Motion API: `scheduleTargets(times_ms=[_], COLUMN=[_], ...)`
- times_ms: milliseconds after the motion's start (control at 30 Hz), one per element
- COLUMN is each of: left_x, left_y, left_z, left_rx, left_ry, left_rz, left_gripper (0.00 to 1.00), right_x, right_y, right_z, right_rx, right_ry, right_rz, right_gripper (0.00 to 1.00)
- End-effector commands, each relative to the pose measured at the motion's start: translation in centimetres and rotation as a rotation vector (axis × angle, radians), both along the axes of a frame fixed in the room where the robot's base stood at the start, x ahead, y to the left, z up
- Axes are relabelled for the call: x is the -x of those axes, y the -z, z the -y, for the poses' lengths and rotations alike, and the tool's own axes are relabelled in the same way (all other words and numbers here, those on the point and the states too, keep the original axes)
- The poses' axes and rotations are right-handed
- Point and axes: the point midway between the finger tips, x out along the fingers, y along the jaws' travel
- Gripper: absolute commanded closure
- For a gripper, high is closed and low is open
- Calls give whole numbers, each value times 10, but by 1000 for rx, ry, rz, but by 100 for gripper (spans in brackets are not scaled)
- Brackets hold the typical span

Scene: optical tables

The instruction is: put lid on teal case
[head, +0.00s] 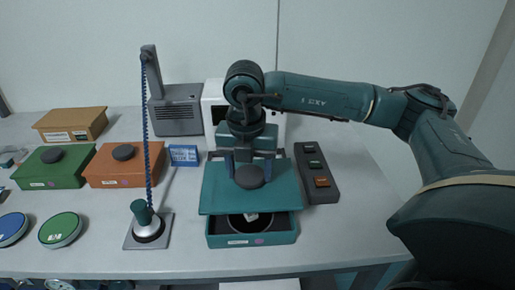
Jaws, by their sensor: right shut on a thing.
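The teal case (272,238) stands open near the front edge of the table, with a dark round thing inside it. The teal lid (218,200), with a dark round knob (250,177) on top, is above and slightly behind the case and looks tilted. It covers the rear of the case opening; the front stays uncovered. My right gripper (249,168) points down and is shut on the lid's knob. Whether the lid touches the case's rim cannot be told. My left gripper is not in view.
A black box with buttons (317,175) lies right of the lid. A stand with a blue coiled cord (148,230) is to the left. The table's right side (355,215) is clear.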

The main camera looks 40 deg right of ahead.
Motion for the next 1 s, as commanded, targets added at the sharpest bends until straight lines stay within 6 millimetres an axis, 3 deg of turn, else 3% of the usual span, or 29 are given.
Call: scheduleTargets(times_ms=[267,700,1000], left_x=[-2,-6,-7], left_y=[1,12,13], left_z=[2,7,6], left_rx=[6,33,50], left_ry=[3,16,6], left_rz=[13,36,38], left_gripper=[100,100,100], right_x=[1,0,0], right_y=[12,51,54], right_z=[-2,-2,-2], right_rx=[-3,-3,-2], right_ry=[-2,-2,-2], right_rz=[1,1,2], right_gripper=[69,69,69])
